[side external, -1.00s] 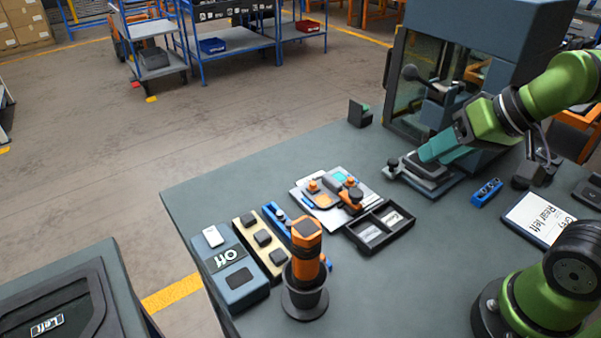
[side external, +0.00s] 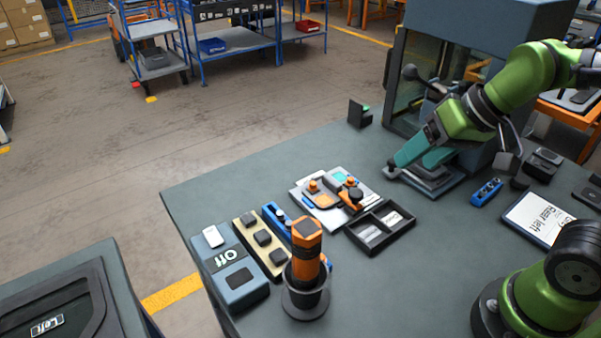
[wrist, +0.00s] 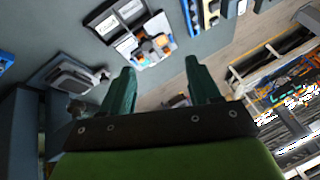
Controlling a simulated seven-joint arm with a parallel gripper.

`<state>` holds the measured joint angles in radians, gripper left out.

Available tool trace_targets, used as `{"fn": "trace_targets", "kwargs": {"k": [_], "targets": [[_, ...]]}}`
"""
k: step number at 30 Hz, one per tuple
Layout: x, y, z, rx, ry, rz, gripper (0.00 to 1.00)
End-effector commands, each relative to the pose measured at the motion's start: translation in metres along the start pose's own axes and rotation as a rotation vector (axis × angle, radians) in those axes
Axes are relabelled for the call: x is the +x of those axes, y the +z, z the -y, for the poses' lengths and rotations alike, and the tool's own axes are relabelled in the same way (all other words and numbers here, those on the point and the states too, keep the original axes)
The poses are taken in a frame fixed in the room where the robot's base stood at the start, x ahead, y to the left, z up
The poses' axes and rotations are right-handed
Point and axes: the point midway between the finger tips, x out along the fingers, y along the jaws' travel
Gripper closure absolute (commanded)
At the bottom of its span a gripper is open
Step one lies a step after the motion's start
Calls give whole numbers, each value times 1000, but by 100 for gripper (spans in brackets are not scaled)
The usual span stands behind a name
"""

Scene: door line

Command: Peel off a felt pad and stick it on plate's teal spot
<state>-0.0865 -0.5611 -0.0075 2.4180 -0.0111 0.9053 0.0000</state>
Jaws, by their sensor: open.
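The plate also shows in the wrist view (wrist: 128,48), beyond my fingers. My gripper (side external: 392,170), with teal fingers, is to the right of the plate and apart from it, by a grey fixture. In the wrist view my gripper (wrist: 160,65) is open, with nothing between the fingers.
The grey fixture (side external: 437,185) stands before a cabinet machine (side external: 480,50). A black divided tray (side external: 380,243) lies in front of the plate. An orange-topped post (side external: 307,250), a blue-grey box (side external: 236,286) and a blue block (side external: 486,192) also stand on the bench. The bench's back left is clear.

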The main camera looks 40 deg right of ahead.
Motion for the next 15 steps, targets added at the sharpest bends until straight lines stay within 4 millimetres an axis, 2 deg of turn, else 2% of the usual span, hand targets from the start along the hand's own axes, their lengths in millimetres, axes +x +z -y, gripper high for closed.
{"fn": "trace_targets", "kwargs": {"k": [3,8,15], "targets": [[18,-28,27,-53,15,91,38],[48,-64,67,-123,47,197,38],[112,-102,130,-224,125,336,38]]}}
